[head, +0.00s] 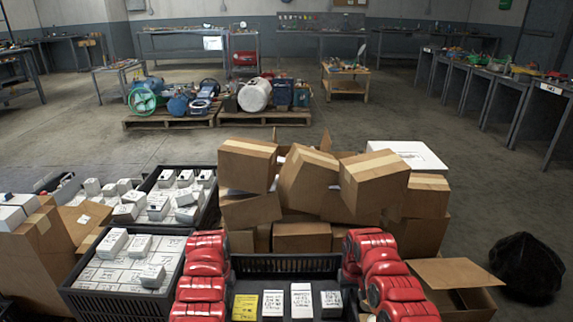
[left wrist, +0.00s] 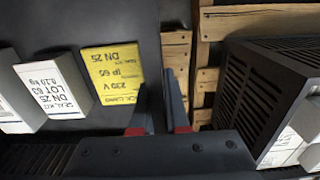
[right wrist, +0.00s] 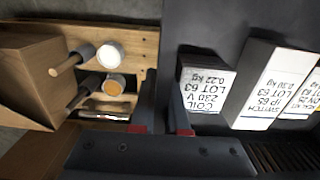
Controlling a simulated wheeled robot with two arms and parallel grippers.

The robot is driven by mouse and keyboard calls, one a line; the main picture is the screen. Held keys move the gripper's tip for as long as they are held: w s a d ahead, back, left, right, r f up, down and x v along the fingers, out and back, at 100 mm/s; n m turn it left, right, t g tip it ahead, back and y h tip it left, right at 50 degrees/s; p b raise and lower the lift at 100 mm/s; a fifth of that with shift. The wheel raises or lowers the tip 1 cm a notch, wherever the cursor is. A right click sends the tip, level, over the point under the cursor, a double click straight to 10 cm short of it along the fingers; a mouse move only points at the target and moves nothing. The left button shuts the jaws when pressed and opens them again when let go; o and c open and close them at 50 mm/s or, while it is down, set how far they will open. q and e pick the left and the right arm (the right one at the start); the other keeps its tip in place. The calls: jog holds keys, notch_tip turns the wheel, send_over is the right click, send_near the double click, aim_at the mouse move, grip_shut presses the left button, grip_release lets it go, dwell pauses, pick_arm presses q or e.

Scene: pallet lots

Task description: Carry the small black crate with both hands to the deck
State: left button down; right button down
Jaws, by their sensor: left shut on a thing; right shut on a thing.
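The small black crate (head: 285,264) is in front of me at the bottom middle of the head view. Inside stand a yellow labelled box (head: 244,307) and three white labelled boxes, one of them in the middle (head: 301,300). My left gripper (left wrist: 158,125) is shut on the crate's left wall, with a finger on each side of it. My right gripper (right wrist: 162,125) is shut on the right wall in the same way. In the head view my red arms partly hide the crate's sides. I cannot tell whether its bottom touches anything.
Cardboard boxes (head: 303,237) are piled just behind the crate. A larger black crate of white boxes (head: 85,300) stands close on the left. An open carton (head: 455,275) and a black bag (head: 527,267) are on the right. Loaded pallets (head: 170,121) stand farther back on open floor.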

aim_at(351, 309)
pick_arm(q)
jog(key=shift+r, duration=0.1)
pick_arm(e)
jog(key=shift+s, duration=0.1)
pick_arm(q)
jog(key=shift+s, duration=0.35)
pick_arm(e)
jog(key=shift+s, duration=0.35)
pick_arm(q)
jog(key=shift+s, duration=0.35)
pick_arm(e)
jog(key=shift+s+d, duration=0.1)
jog(key=shift+s, duration=0.2)
pick_arm(q)
jog(key=shift+s, duration=0.2)
pick_arm(e)
jog(key=shift+s, duration=0.2)
pick_arm(q)
jog(key=shift+s+r, duration=0.1)
jog(key=shift+s, duration=0.45)
pick_arm(e)
jog(key=shift+s+r, duration=0.15)
jog(key=shift+s, duration=0.35)
jog(key=shift+w, duration=0.1)
